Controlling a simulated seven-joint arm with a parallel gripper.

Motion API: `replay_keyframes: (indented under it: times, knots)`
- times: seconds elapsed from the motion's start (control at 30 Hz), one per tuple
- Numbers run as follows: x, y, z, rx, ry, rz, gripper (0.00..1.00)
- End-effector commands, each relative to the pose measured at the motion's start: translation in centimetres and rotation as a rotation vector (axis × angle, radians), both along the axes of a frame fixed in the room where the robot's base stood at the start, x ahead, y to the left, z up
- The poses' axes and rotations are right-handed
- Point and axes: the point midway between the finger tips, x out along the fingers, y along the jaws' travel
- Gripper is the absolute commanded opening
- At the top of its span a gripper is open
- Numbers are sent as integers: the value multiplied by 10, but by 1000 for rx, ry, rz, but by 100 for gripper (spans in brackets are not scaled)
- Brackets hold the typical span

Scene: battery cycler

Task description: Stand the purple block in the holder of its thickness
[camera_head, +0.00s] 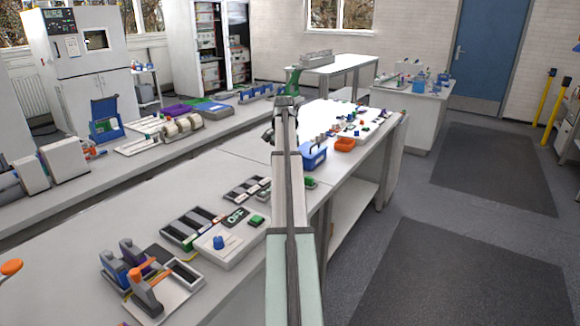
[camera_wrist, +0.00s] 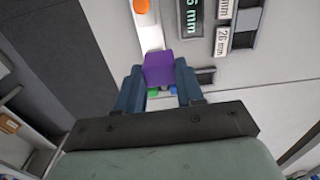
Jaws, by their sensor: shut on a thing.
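The purple block (camera_wrist: 159,67) is gripped between the two blue-grey fingers of my gripper (camera_wrist: 160,88) in the wrist view. The block stands out beyond the fingertips, over a pale surface; whether it touches anything there I cannot tell. To its right in that view are dark slotted holders (camera_wrist: 247,20) with white labels, one reading 26 mm (camera_wrist: 222,42). A dark display with green text (camera_wrist: 194,17), partly cut off, ends in "6 mm". In the head view my arm hides the held block, and I cannot make out the fingers.
In the head view, dark racks (camera_head: 190,228) stand on the near bench beside a display reading OFF (camera_head: 236,217) and a blue knob (camera_head: 219,242). A blue caddy (camera_head: 313,156) and an orange bin (camera_head: 345,144) stand right of my arm.

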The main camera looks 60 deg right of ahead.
Motion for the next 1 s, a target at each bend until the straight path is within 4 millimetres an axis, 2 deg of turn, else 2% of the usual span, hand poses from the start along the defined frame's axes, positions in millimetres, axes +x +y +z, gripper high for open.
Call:
replay_keyframes:
  times: [0.1, 0.27, 0.4, 0.5, 0.73, 1.0]
  knots:
    - [27, 16, -11, 1, 1, 37, 3]
    - [80, 19, -24, 1, 1, 88, 3]
    - [123, 9, -33, 1, 1, 107, 3]
    - [141, -4, -35, 0, 1, 93, 3]
    - [162, -28, -33, -1, 0, 35, 3]
    - [163, -30, -35, 0, 1, -26, 3]
